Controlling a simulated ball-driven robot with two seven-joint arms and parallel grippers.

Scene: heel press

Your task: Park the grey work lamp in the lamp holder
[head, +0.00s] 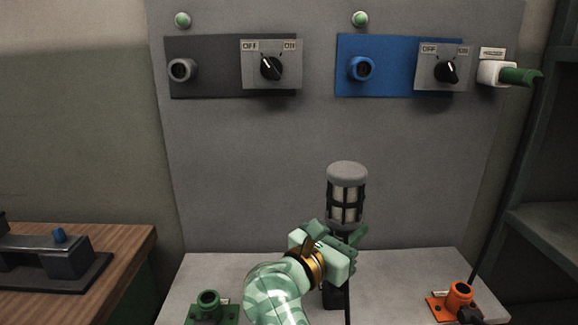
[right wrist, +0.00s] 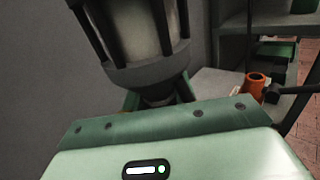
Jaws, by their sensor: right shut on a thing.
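The grey work lamp (head: 346,196) stands upright above the bench, with a grey cap, a black cage and a pale tube. My right gripper (head: 340,242) is shut on its handle just below the cage. The dark lower handle (head: 335,297) shows beneath the gripper, and a cable hangs from it. In the right wrist view the lamp's cage and collar (right wrist: 140,45) rise beyond the gripper (right wrist: 160,98). I cannot tell which fitting is the lamp holder. My left gripper is not in view.
A green fitting (head: 208,299) and an orange fitting (head: 459,296) sit on the grey bench (head: 400,268). A wooden table stands left, shelving right.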

